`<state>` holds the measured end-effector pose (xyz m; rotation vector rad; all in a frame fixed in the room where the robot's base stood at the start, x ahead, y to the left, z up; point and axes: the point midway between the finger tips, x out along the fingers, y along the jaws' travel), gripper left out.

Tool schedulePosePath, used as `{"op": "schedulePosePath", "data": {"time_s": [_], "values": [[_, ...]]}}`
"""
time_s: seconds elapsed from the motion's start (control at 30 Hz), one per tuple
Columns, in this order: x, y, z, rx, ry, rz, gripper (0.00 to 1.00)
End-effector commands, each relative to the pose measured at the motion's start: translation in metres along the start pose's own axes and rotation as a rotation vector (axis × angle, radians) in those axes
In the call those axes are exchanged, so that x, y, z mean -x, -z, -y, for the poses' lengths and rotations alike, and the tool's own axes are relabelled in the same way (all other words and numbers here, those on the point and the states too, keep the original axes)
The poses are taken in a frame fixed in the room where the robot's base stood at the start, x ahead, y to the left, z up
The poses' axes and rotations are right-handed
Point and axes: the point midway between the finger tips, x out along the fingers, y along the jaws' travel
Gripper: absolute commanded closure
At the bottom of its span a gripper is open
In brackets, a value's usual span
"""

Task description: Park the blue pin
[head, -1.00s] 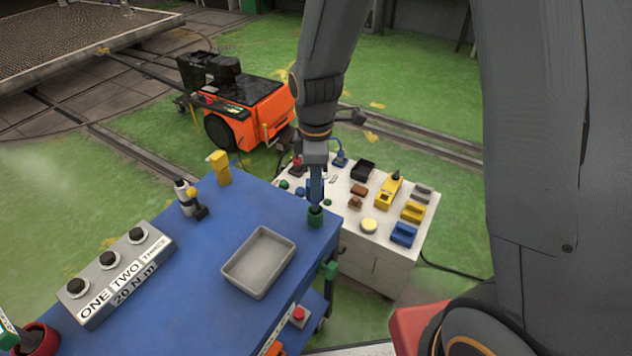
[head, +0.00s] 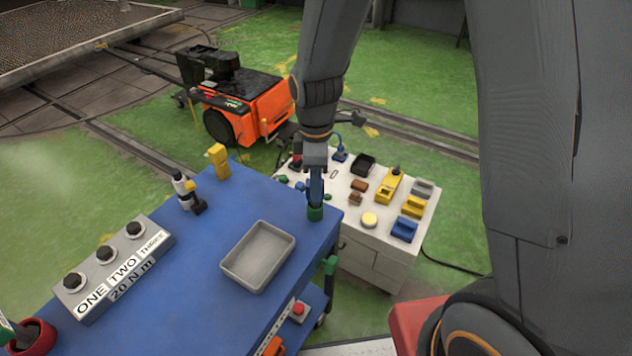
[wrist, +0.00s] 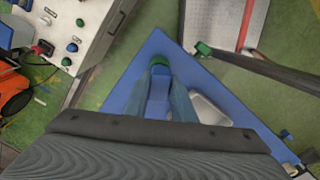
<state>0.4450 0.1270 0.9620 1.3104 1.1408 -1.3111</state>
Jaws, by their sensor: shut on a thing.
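The fingers hide most of the pin in the head view. A round green holder (head: 315,214) stands on the table corner directly below the fingers; it also shows just beyond the fingertips in the wrist view (wrist: 160,66). The pin's lower end is hidden, so I cannot tell how deep it sits in the holder.
A grey tray (head: 228,268) lies on the blue table (head: 200,300), with a drill (head: 187,192), a yellow block (head: 217,160) and a labelled three-knob box (head: 115,262). A white cabinet (head: 375,250) bearing several small items stands close on the right. An orange cart (head: 250,110) is behind.

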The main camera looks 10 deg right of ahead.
Motion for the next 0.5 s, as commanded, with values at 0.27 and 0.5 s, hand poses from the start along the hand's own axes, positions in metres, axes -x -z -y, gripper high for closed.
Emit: {"op": "schedulePosePath", "data": {"time_s": [0.27, 0.5], "values": [[-0.007, 0.000, 0.000, 0.000, 0.000, 0.000, 1.00], [-0.012, 0.000, 0.000, 0.000, -0.001, 0.000, 1.00]]}}
